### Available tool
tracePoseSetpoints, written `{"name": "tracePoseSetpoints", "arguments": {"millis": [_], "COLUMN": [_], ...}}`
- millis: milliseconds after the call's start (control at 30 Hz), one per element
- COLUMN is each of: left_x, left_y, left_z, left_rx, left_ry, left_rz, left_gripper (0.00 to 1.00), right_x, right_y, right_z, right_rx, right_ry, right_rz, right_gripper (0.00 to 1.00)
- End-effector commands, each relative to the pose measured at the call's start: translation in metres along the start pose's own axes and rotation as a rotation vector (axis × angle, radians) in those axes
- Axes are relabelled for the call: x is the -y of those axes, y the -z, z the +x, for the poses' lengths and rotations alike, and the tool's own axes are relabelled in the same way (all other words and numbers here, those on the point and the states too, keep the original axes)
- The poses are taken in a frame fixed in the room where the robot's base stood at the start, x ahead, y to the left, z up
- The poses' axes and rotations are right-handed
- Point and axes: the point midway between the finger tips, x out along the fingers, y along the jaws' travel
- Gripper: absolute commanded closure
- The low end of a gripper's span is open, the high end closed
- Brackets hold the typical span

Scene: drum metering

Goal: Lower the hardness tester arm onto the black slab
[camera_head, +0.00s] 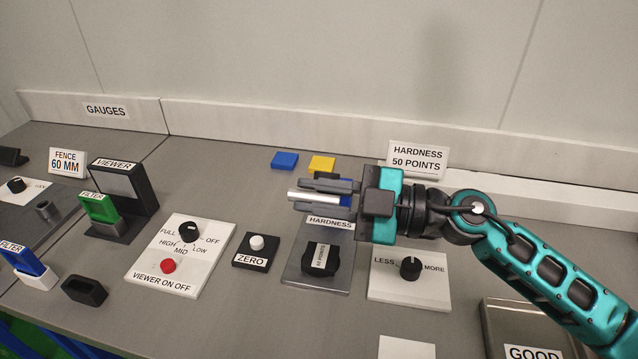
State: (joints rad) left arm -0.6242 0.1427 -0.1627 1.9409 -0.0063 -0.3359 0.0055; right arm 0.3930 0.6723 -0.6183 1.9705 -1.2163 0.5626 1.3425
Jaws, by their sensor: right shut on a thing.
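My right gripper (318,188) comes in from the right and is shut on the hardness tester arm, whose silver bar (304,197) shows at its fingers. A blue part shows beside the bar. The fingers and wrist hide much of the arm and its mount. The arm is raised above the grey tester base (300,280) with the HARDNESS label (331,223). The black slab (320,258), with a white label on top, lies on that base, in front of and below the gripper, apart from the bar. My left gripper is not in view.
A dial panel marked LESS and MORE (385,293) lies right of the tester, and a ZERO button box (250,262) left of it. A HARDNESS 50 POINTS sign (418,158) stands behind. Blue (285,160) and yellow (321,164) tiles lie behind the gripper. A GOOD tray (490,325) is at front right.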

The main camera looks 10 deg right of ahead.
Motion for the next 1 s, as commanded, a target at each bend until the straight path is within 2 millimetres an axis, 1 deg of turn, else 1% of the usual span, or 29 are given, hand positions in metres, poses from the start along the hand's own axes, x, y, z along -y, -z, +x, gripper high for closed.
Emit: {"name": "tracePoseSetpoints", "arguments": {"millis": [267, 300, 500, 533, 867, 1000], "left_x": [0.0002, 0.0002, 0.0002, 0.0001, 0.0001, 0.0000], "left_y": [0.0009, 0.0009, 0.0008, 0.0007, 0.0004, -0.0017], "left_z": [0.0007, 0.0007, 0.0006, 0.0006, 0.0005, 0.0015], "left_rx": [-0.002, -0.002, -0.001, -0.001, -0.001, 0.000], "left_ry": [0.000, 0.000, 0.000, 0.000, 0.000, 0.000], "left_rz": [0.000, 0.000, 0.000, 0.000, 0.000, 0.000], "left_gripper": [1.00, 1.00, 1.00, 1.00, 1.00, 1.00], "right_x": [0.0017, 0.0016, 0.0009, 0.0008, 0.0001, 0.0005], "right_y": [-0.0005, -0.0005, -0.0004, -0.0004, -0.0003, -0.0018], "right_z": [0.0001, 0.0001, 0.0000, 0.0000, -0.0002, -0.0080], "right_rx": [-0.001, -0.001, 0.000, 0.000, 0.000, 0.003], "right_ry": [0.003, 0.003, 0.002, 0.002, 0.001, 0.001], "right_rz": [0.007, 0.008, 0.005, 0.005, 0.002, 0.002], "right_gripper": [1.00, 0.78, 0.59, 0.57, 0.57, 0.57]}}
